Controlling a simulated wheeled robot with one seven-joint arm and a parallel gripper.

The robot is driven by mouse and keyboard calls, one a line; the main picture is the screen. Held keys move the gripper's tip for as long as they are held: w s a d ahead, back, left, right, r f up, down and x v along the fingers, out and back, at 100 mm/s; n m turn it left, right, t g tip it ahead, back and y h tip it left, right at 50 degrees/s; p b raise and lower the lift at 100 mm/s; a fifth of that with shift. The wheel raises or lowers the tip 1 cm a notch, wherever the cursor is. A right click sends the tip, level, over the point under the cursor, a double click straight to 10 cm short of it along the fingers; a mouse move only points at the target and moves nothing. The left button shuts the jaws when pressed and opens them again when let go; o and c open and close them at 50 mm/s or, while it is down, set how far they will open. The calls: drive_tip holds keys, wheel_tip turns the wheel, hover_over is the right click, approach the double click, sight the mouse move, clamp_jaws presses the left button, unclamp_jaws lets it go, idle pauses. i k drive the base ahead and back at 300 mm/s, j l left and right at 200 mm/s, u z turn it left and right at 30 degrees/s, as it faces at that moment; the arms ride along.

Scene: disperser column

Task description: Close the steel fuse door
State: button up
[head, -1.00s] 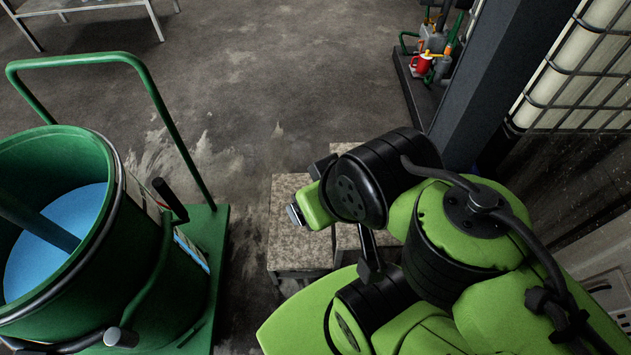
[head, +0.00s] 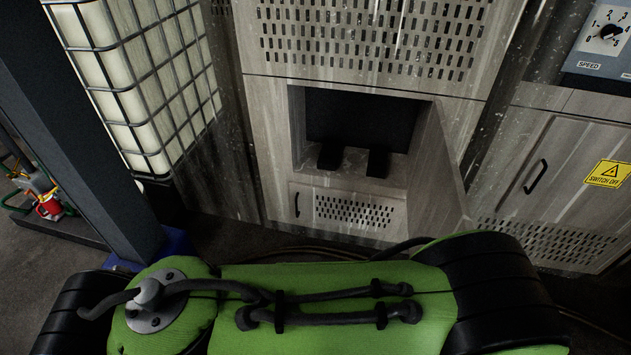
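The steel fuse door (head: 438,185) is a grey metal panel. It stands open, swung outward from the right side of a square recess in the steel cabinet (head: 265,110). The recess (head: 300,125) is uncovered, with a dark back and two dark blocks (head: 330,157) at its bottom. My green arm crosses the bottom of the head view, in front of the cabinet, and comes close to the door's lower edge in the picture. I cannot tell whether it touches the door. My gripper is not in view.
A small vented panel with a handle (head: 297,204) is below the recess. To the right is another cabinet door (head: 545,170) with a yellow sign and a speed dial (head: 610,30) above. A caged white tank (head: 130,80) and a dark post (head: 75,130) stand left.

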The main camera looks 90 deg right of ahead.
sight(436, 206)
drive_tip(key=k+z, duration=0.7)
drive_tip(key=z, duration=0.15)
drive_tip(key=k+l+z, duration=0.25)
drive_tip(key=z, duration=0.15)
drive_tip(key=k+l+z, duration=0.65)
drive_tip(key=z, duration=0.2)
drive_tip(key=k+l+z, duration=0.15)
drive_tip(key=l+z, duration=0.25)
drive_tip(key=i+j+u, duration=0.15)
drive_tip(key=j+u, duration=0.2)
drive_tip(key=i+j+u, duration=0.15)
drive_tip(key=u, duration=0.25)
